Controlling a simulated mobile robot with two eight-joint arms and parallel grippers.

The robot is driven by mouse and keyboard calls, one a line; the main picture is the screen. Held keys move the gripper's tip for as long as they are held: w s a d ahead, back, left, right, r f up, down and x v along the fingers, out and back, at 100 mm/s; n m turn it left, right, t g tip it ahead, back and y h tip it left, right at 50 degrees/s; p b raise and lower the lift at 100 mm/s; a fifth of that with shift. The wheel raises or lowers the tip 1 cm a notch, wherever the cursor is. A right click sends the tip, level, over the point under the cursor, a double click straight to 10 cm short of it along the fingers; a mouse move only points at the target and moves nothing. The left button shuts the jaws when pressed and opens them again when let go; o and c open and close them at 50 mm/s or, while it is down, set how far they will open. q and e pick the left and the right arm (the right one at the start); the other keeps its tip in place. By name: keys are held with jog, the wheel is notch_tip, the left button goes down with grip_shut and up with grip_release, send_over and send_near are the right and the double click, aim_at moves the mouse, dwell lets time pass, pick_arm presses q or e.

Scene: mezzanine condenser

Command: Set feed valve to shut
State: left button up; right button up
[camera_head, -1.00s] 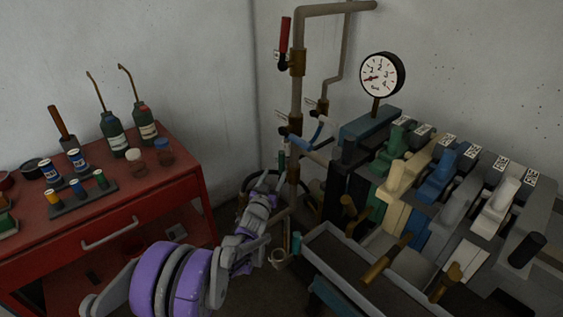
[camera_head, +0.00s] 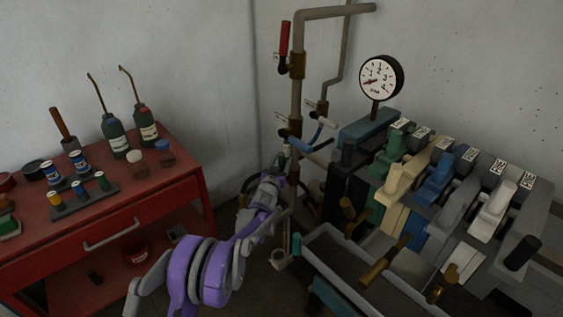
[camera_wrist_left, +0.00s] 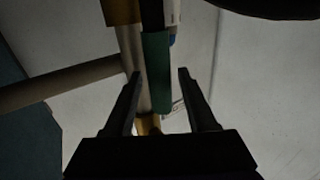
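Valves with coloured handles sit on the pipework in the corner; their tags are too small to read, so I cannot tell which is the feed valve. A red handle (camera_head: 284,38) stands upright at the top. A blue handle (camera_head: 317,133) slants from a lower valve. A green handle (camera_wrist_left: 156,72) hangs lengthwise along the pipe in the left wrist view. My left gripper (camera_wrist_left: 159,74) is open, with its fingers on either side of the green handle and gaps showing. In the head view my left gripper (camera_head: 280,170) is small and partly hidden beside the pipes. My right gripper is out of view.
A red tool cabinet (camera_head: 185,188) with bottles and spools stands left. A bench of coloured levers (camera_head: 436,182), a grey trough (camera_head: 323,246) and a round gauge (camera_head: 381,77) stand right. Grey pipes (camera_head: 297,90) run up the corner wall. Dark floor lies between.

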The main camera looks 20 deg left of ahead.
pick_arm(q)
grip_shut()
dwell(1.2)
